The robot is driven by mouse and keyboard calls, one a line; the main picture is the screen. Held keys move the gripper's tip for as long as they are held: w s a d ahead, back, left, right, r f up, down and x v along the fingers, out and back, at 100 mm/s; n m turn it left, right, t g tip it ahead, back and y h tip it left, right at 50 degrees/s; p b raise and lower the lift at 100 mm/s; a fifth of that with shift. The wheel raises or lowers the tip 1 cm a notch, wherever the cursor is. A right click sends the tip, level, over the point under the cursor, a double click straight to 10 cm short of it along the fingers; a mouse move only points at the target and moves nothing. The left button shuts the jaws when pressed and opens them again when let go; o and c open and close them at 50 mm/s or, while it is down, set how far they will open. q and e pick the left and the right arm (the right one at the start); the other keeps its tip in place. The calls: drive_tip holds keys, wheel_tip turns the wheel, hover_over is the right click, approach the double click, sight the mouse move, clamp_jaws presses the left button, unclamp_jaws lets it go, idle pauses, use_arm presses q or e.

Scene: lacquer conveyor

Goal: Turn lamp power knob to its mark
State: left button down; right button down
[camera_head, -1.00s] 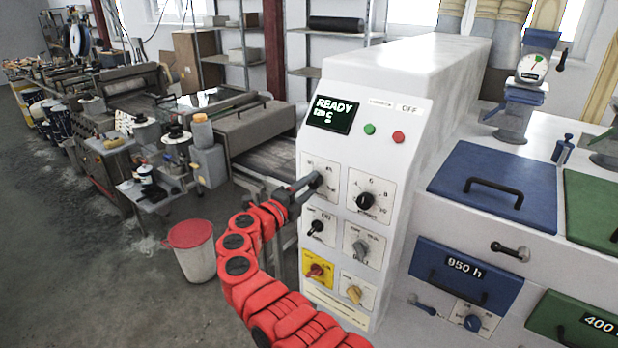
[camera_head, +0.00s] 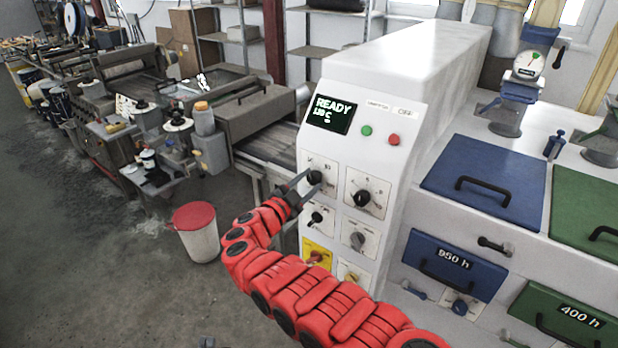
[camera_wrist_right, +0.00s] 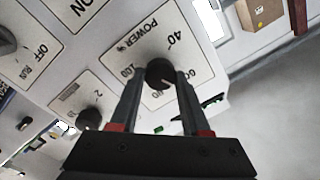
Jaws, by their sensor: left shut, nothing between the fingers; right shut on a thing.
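The lamp power knob (camera_head: 315,177) is black and round, on the upper left plate of the white control panel (camera_head: 412,115). In the right wrist view the knob (camera_wrist_right: 160,74) sits on a plate lettered POWER, with 40 and 100 on its scale. My right gripper (camera_head: 306,180) is shut on this knob; in the right wrist view its fingers (camera_wrist_right: 160,78) lie on both sides of it. A pale line shows on the knob; which scale point it meets is unclear. Only a small dark tip of my left gripper (camera_head: 207,342) seems to show at the bottom edge, away from the panel.
Close by are another black knob (camera_head: 362,198), a small black switch (camera_head: 316,217), a grey knob (camera_head: 357,240) and a red knob on yellow (camera_head: 315,257). A red-lidded bin (camera_head: 197,232) stands on the floor left of the panel.

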drive_tip(key=shift+n, duration=1.6)
drive_tip(key=shift+c, duration=1.8)
unclamp_jaws()
drive_tip(key=b+v, duration=0.3)
drive_tip(key=v, duration=1.4)
drive_tip(key=shift+s, duration=0.15)
